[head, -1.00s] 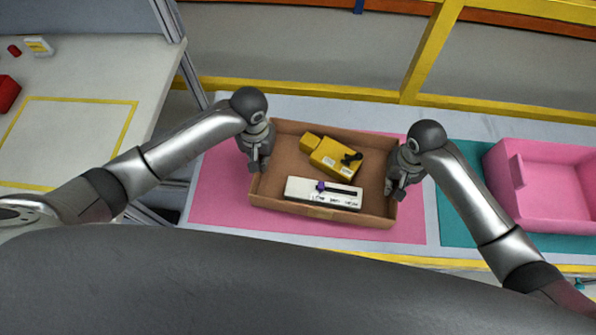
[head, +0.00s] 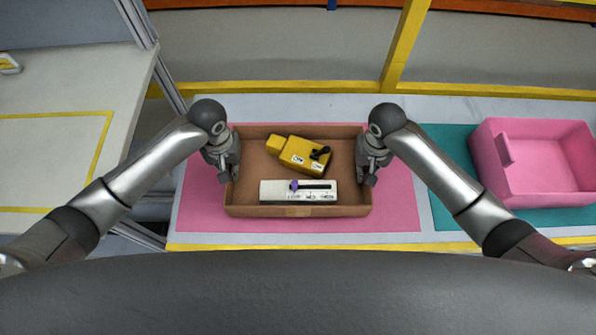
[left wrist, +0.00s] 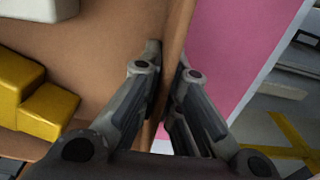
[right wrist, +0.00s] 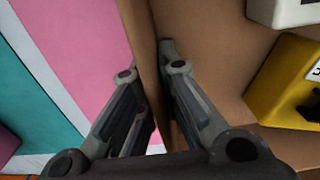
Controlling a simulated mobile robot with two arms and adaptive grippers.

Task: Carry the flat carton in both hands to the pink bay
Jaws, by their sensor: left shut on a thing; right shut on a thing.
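The flat carton (head: 300,211) is an open brown box over the pink bay (head: 400,205) in the head view. It holds a yellow device (head: 298,155) with a black lever and a white device (head: 275,190) with a purple slider. My left gripper (head: 230,175) is shut on the carton's left wall, which also shows in the left wrist view (left wrist: 176,40). My right gripper (head: 368,176) is shut on its right wall, seen in the right wrist view (right wrist: 143,40). The carton looks level. I cannot tell whether its bottom touches the bay.
A pink bin (head: 540,190) stands on a teal bay (head: 450,165) to the right. A white table (head: 60,90) with a yellow outline is at the left, beside a metal post. A yellow rail (head: 300,89) runs behind the bench.

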